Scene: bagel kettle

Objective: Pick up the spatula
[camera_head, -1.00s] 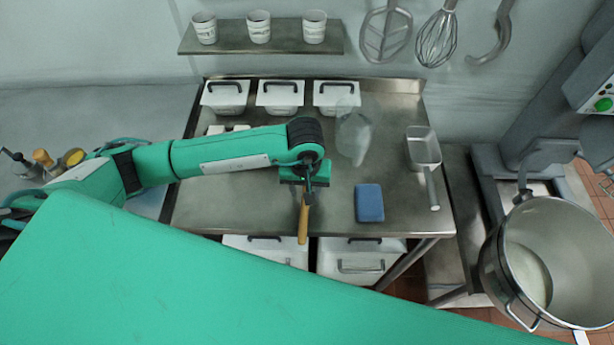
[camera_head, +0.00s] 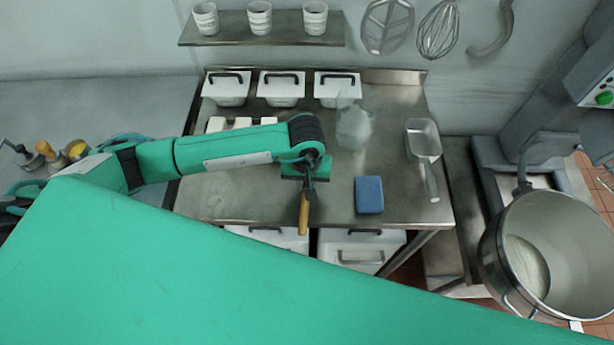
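The spatula (camera_head: 304,215) lies near the front edge of the steel table. Its wooden handle points toward me and reaches slightly past that edge. Its far end is hidden under my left gripper. My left gripper (camera_head: 306,180) points down over the spatula, just beyond the wooden part of the handle. The arm and the gripper's body cover the fingertips, so I cannot tell whether they are open or closed around it. My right gripper is out of view.
On the steel table (camera_head: 240,204) are a blue block (camera_head: 369,195), a metal scoop (camera_head: 423,141), a clear bag-like object (camera_head: 354,127) and white lidded containers (camera_head: 281,90). A large pot (camera_head: 570,250) stands at the right. Cups (camera_head: 259,18) stand on a shelf above.

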